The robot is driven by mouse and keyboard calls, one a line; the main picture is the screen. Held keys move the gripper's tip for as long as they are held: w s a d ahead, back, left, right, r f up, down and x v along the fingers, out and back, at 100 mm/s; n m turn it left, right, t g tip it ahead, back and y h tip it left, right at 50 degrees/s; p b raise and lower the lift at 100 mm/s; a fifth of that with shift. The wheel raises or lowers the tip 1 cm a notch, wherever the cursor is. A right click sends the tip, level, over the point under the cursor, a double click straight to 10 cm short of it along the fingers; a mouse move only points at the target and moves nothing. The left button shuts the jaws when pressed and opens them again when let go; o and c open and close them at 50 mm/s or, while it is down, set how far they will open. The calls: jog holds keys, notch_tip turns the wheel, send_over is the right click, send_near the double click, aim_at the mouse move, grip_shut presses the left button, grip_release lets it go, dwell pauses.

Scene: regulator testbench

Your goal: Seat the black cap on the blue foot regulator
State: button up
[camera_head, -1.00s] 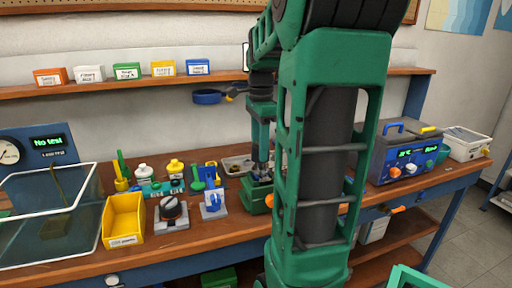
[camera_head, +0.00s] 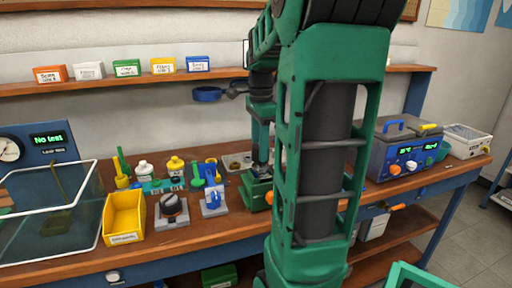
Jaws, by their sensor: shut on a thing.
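My gripper (camera_head: 260,168) points straight down over a green vise-like block (camera_head: 256,194) on the bench, just left of my large green arm link. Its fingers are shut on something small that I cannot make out. The black cap cannot be told apart at the fingertips. I cannot make out for sure which piece is the blue foot regulator; a blue upright part (camera_head: 212,198) stands on a light grey base left of the block. My arm hides part of the bench right of the gripper.
A black round piece on a grey base (camera_head: 172,222), a yellow bin (camera_head: 124,215) and a clear tank (camera_head: 40,238) stand to the left. Bottles and small coloured tools crowd behind. A blue-fronted machine (camera_head: 405,152) and a white bin (camera_head: 468,142) stand to the right.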

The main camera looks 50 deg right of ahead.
jog(key=shift+f, duration=0.8)
dwell(0.6)
jog(key=o, duration=1.6)
jog(key=shift+o, duration=0.2)
jog(key=shift+r, duration=0.1)
jog(key=shift+r, duration=3.9)
jog(key=s+a+f+n, duration=1.3)
jog(key=a+f+n, duration=0.2)
jog(key=a+n, duration=0.1)
jog(key=shift+s+a+f+n, duration=0.2)
jog(key=shift+s+n, duration=0.2)
jog(key=shift+n, duration=0.5)
